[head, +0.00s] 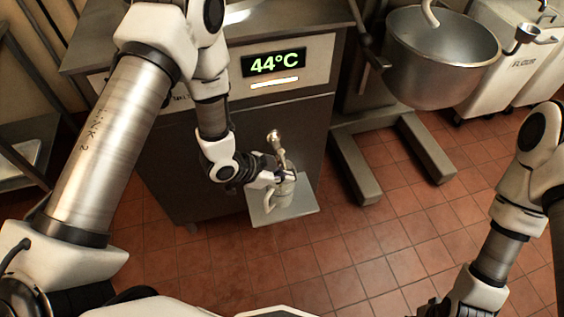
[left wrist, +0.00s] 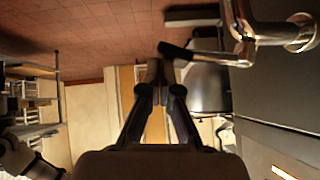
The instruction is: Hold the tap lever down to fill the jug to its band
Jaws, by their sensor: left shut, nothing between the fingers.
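The metal tap (head: 275,141) comes out of the front of the steel machine. A pale jug (head: 282,192) stands under it on a small grey shelf (head: 300,207); my left gripper partly covers it, and its band and fill level cannot be made out. My left gripper (head: 280,176) is shut and empty at the tap, in front of the jug's upper part. In the left wrist view the shut fingertips (left wrist: 160,72) are close to the dark end of the tap lever (left wrist: 178,52); I cannot tell if they touch. My right gripper is out of view.
A display (head: 274,63) on the machine front reads 44°C. A mixer with a large steel bowl (head: 440,60) stands to the right, its feet on the floor. White flour bins (head: 525,70) are at the far right. The tiled floor in front is clear.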

